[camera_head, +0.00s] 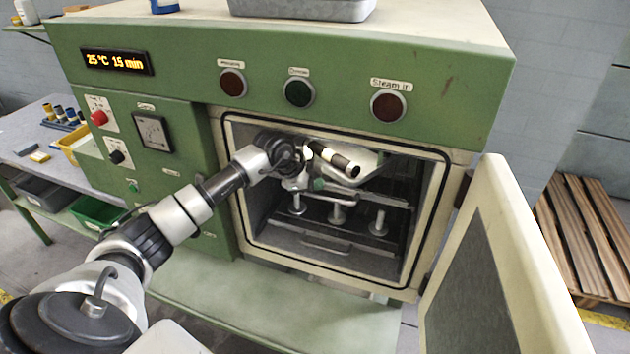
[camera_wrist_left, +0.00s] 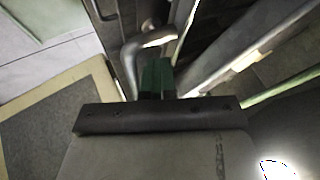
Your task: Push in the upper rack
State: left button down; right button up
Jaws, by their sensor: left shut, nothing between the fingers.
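My left arm reaches through the open doorway of the green machine. My left gripper (camera_head: 319,184) is inside the chamber, its green fingertips closed together and empty. They also show in the left wrist view (camera_wrist_left: 157,76), close beside a curved metal handle (camera_wrist_left: 132,62); I cannot tell whether they touch it. The upper rack (camera_head: 398,205) is inside the chamber, partly hidden behind my wrist and gripper. Several metal pegs stand below it. A lower handle (camera_head: 326,246) shows near the chamber floor. My right gripper is not in view.
The machine's door (camera_head: 505,265) stands wide open on the right. A green ledge (camera_head: 270,310) below the opening is bare. A workbench with bins (camera_head: 92,208) is at left and a wooden pallet (camera_head: 590,240) at right.

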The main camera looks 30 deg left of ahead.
pick_arm(q)
jog(key=shift+w+r, duration=0.15)
jog(key=shift+r, duration=0.15)
jog(key=shift+a, duration=0.1)
jog(key=b+v, duration=0.2)
jog(key=v, duration=0.2)
jog(key=shift+s+a+r, duration=0.15)
jog(key=shift+s, duration=0.25)
jog(key=s+a+b, duration=0.5)
jog(key=s+b, duration=0.2)
jog(key=s, duration=0.3)
jog(key=shift+s, duration=0.4)
